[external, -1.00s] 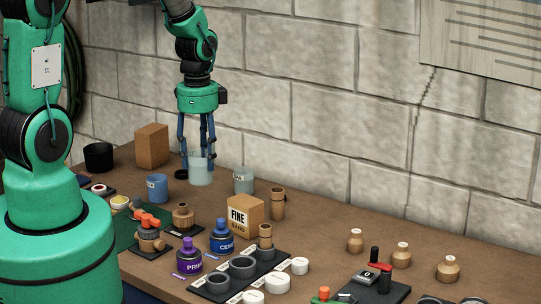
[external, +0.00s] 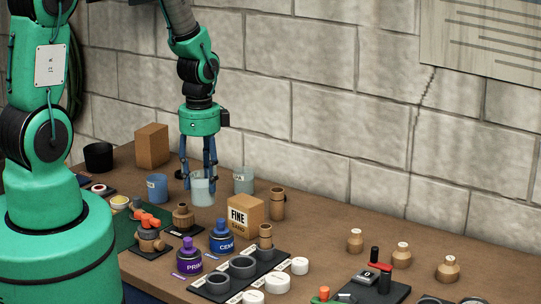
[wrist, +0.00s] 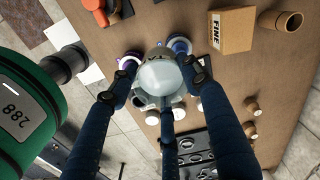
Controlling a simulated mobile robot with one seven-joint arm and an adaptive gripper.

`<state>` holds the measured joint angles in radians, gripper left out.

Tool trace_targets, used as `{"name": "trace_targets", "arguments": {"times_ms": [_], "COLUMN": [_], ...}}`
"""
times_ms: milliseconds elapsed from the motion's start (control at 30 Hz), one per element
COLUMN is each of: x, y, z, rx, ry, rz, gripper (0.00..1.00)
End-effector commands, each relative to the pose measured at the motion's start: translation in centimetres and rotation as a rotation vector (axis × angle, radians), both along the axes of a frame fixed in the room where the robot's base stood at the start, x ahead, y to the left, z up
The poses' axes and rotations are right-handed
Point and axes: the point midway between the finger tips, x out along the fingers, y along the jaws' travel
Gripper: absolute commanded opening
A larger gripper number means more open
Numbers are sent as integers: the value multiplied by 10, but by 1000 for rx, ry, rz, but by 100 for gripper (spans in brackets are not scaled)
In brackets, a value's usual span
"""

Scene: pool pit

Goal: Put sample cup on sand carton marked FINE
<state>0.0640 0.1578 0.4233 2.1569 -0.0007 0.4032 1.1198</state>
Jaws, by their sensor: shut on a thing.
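The sample cup (external: 202,191) is a pale, translucent cup. My gripper (external: 200,172) is shut on it, with its blue fingers around the cup, which looks upright. In the wrist view the cup (wrist: 160,75) sits between my three fingers. The sand carton marked FINE (external: 245,214) is a tan box on the bench, to the right of and nearer than the cup in the external view. It also shows at the upper right of the wrist view (wrist: 233,30). Its top looks bare.
A grey cup (external: 244,181), a blue cup (external: 157,188) and a plain brown box (external: 152,146) stand nearby. A brown fitting (external: 278,204) stands just right of the carton. A blue jar (external: 222,236) and a purple jar (external: 188,256) stand in front.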

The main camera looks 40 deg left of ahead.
Motion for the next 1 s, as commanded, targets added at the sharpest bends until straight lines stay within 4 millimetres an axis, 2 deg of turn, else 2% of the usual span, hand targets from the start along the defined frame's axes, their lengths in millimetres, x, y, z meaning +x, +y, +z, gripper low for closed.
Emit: {"name": "trace_targets", "arguments": {"times_ms": [167,333,1000], "x": [5,20,122], "y": [0,-1,-7], "z": [0,-1,-10], "rx": [0,0,0], "ry": [-1,1,-1], "rz": [0,0,0], "gripper": [16,16,16]}}
